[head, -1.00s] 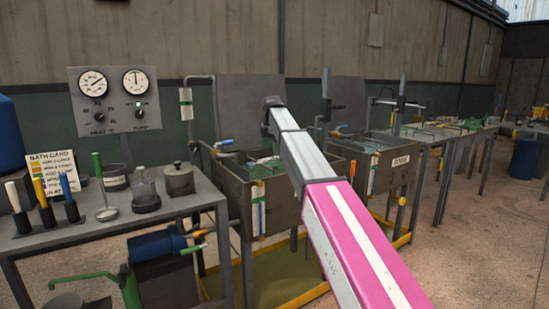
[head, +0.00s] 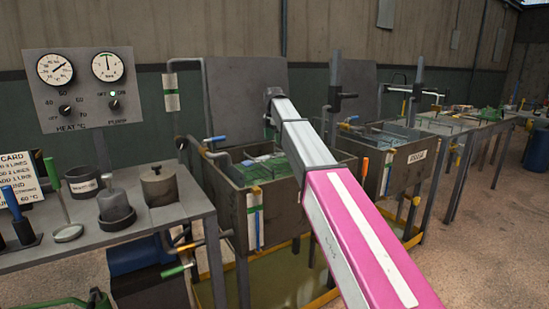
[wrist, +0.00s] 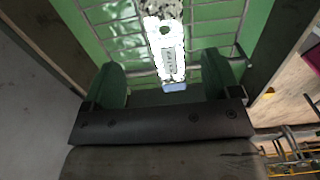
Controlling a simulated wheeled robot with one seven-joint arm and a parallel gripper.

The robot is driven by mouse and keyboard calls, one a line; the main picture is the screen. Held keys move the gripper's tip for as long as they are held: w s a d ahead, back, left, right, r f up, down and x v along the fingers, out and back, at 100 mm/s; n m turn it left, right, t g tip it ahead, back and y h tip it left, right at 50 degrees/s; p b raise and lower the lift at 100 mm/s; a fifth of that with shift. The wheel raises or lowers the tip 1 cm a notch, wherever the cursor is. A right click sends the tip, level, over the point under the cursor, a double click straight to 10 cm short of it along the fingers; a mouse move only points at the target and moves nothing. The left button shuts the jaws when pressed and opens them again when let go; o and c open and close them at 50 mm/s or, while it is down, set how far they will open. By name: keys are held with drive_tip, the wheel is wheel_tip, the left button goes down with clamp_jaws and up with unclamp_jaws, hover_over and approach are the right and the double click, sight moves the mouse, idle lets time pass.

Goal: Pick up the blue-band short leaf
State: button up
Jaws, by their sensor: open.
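My gripper (wrist: 163,72) is open in the wrist view, its two green fingers spread apart. A bright, pale strip (wrist: 168,55) with a hole and a small printed label lies between and beyond the fingers, with clear gaps on both sides. It has a blue patch at its near end, so it looks like the blue-band short leaf. A green grid (wrist: 215,12) lies beneath it inside a tank. I cannot tell the height of the fingers above the strip. In the head view my arm reaches over the near tank (head: 232,208) and hides most of my gripper.
The tank's walls rise close around the grid. A second tank (head: 408,172) stands to the right. On the left, a grey bench (head: 185,206) holds a lidded pot (head: 158,187) and cups, below a gauge panel (head: 82,88). An upright post (head: 333,100) stands behind my arm.

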sight(274, 155)
drive_tip(key=shift+s+d+f, duration=0.1)
drive_tip(key=shift+f, duration=1.9)
drive_tip(key=shift+s+d+f, duration=0.1)
drive_tip(key=shift+f, duration=1.85)
drive_tip(key=shift+r, duration=0.1)
drive_tip(key=c, duration=1.4)
